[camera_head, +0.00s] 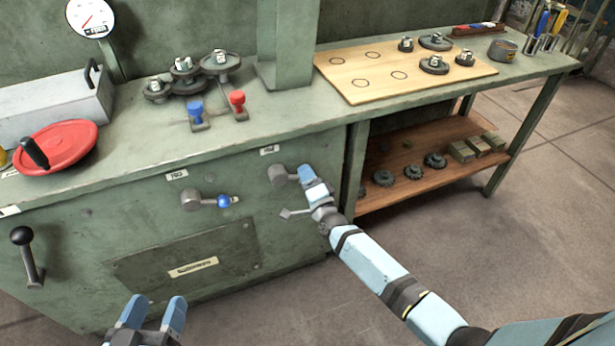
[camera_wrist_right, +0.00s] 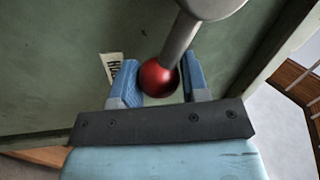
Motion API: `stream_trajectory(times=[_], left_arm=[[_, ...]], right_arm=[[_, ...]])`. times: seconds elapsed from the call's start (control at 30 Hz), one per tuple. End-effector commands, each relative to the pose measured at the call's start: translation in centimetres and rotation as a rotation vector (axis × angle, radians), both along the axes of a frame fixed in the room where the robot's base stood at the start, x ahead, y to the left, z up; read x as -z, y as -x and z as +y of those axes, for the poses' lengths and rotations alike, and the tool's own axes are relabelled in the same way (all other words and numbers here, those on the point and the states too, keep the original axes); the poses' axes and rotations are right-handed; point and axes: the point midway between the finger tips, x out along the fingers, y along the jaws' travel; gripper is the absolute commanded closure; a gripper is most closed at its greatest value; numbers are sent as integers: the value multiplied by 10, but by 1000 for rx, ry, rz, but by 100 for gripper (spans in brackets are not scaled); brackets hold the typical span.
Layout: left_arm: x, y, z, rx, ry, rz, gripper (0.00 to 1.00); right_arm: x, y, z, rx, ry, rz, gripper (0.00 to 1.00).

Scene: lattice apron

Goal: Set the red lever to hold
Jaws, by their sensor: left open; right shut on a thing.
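The red lever has a grey hub (camera_head: 279,174) on the green cabinet front and a short shaft pointing right in the head view. Its red ball knob (camera_wrist_right: 158,78) shows in the right wrist view between my blue fingers; in the head view my gripper hides it. My right gripper (camera_head: 309,180) is shut on this knob. A white label (camera_wrist_right: 112,68) beside the left finger is partly covered, with "HO" about readable. My left gripper (camera_head: 152,310) is open and empty, low in front of the cabinet.
A blue-knobbed lever (camera_head: 222,201) sits left of the red one. A black-knobbed lever (camera_head: 25,250) is at far left. Red and blue knobs (camera_head: 237,99) and gears (camera_head: 219,62) stand on the bench top. An open shelf (camera_head: 405,190) lies right of my right gripper.

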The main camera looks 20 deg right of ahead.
Motion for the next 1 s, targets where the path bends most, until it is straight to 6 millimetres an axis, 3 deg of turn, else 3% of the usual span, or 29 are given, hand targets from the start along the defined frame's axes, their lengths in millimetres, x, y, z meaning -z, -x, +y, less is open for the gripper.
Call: stream_trajectory(times=[0.03,0.43,0.47,0.53,0.83,1.0], left_arm=[[0,0,0,1,2,-4,37],[-2,-1,-1,1,6,-10,37],[-2,-1,-1,1,5,-9,37],[-2,-1,-1,1,5,-9,37],[-2,0,-1,2,4,-8,37],[-2,-1,1,-2,-10,8,37]], right_arm=[[10,4,3,-6,4,17,100],[10,4,5,-8,-1,16,100],[10,4,5,-8,0,16,52],[9,4,5,-7,-1,15,36],[4,3,3,-4,-6,6,33],[6,19,1,-4,-6,7,33]])
